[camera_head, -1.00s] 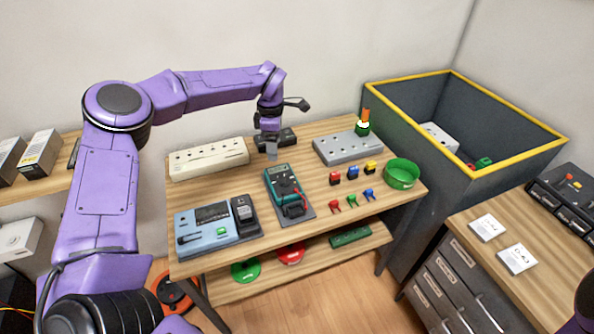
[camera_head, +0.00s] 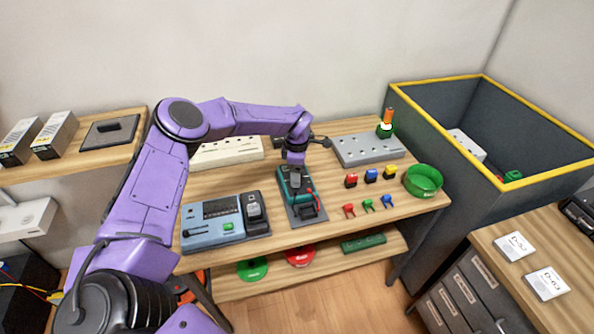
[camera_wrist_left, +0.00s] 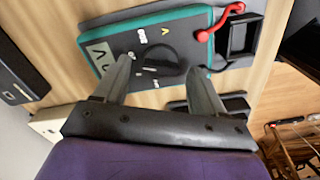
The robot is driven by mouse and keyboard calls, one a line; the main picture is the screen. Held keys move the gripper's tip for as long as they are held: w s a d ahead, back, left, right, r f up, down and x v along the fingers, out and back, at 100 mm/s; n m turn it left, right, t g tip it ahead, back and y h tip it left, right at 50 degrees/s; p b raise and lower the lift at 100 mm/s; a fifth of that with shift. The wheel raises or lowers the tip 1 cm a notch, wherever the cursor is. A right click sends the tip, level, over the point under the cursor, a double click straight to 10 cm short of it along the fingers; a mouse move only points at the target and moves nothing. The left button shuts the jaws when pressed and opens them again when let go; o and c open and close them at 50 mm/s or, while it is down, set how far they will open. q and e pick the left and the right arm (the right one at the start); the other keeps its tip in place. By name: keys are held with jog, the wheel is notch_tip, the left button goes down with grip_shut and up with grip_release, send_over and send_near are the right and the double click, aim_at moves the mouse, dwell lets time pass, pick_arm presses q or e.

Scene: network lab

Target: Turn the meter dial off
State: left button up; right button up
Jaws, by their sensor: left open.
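The meter (camera_head: 284,186) is a dark-faced box with a teal rim, lying on the wooden table in the head view. In the left wrist view the meter (camera_wrist_left: 196,22) fills the upper middle, with its round black dial (camera_wrist_left: 165,68) and white markings around it. My left gripper (camera_head: 297,184) is above the meter and hides part of its face. In the left wrist view my left gripper (camera_wrist_left: 163,70) is open, with one finger on each side of the dial. I cannot tell whether the fingers touch it. My right gripper is not in view.
A red lead (camera_wrist_left: 205,34) and a dark holder are beside the meter. A blue-grey device (camera_head: 212,222) stands to its left. Several coloured plugs and a green bowl (camera_head: 423,181) are to its right. A grey power strip (camera_head: 368,150) lies behind.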

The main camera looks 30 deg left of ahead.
pick_arm(q)
jog(key=shift+f, duration=0.15)
jog(key=c, duration=1.1)
jog(key=shift+o, duration=0.2)
